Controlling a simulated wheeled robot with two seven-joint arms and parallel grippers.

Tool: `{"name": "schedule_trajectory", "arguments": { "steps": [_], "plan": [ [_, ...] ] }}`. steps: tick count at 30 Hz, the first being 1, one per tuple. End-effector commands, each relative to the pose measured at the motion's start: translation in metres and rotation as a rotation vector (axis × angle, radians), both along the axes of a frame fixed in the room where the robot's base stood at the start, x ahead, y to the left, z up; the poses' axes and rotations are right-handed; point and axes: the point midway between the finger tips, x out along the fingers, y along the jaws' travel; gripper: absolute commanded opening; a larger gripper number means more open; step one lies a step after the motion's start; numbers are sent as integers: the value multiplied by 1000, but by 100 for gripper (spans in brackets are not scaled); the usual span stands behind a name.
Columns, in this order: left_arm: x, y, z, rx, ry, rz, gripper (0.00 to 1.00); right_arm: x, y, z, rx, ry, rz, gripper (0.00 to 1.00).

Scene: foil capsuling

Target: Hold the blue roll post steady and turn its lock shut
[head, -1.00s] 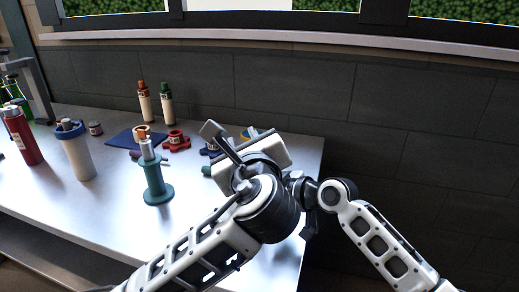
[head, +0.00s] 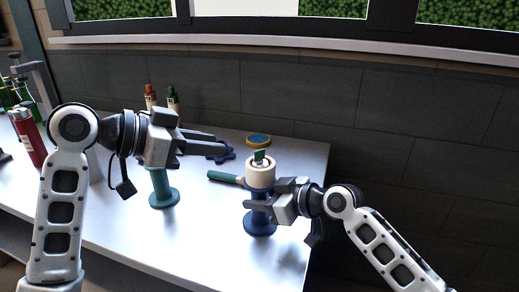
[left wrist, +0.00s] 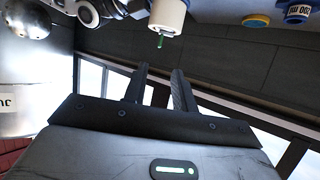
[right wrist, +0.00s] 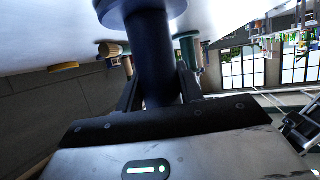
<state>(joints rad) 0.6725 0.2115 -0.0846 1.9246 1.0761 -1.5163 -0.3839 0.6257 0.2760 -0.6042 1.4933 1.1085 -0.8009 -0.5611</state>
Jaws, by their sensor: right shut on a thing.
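The blue roll post (head: 259,226) stands upright near the table's right end, with a cream roll (head: 260,175) on it. Its green lock (head: 260,155) sticks up at the top. My right gripper (head: 260,205) is shut on the post's stem below the roll; the stem (right wrist: 155,60) fills the space between its fingers in the right wrist view. My left gripper (head: 221,143) is open and empty, to the left of the lock and apart from it. In the left wrist view the roll (left wrist: 168,14) and green lock (left wrist: 160,40) lie beyond its fingertips.
A teal post (head: 161,190) stands below my left gripper, partly hidden. A green-handled tool (head: 222,177) lies left of the blue post. A red bottle (head: 29,138) stands far left. The table front is clear.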

Motion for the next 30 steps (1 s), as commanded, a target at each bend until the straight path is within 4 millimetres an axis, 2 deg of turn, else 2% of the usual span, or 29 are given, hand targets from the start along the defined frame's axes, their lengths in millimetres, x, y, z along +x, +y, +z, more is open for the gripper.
{"name": "schedule_trajectory", "arguments": {
  "steps": [5, 12, 18, 24, 30],
  "plan": [
    [9, -19, -8, -13, 10, -5, 27, 0, 1, 0, 2, 1, 1, 0],
    [33, -58, -27, -11, 9, -5, 27, 0, 1, 0, 2, 1, 1, 0],
    [49, -82, -38, -8, 6, -5, 27, 0, 1, 0, 2, 1, 1, 0],
    [55, -93, -44, -6, 4, -4, 27, 0, 1, 0, 2, 1, 1, 0],
    [56, -93, -44, -6, 3, -3, 27, 0, 1, 1, 2, 1, 1, 0]
  ]
}}
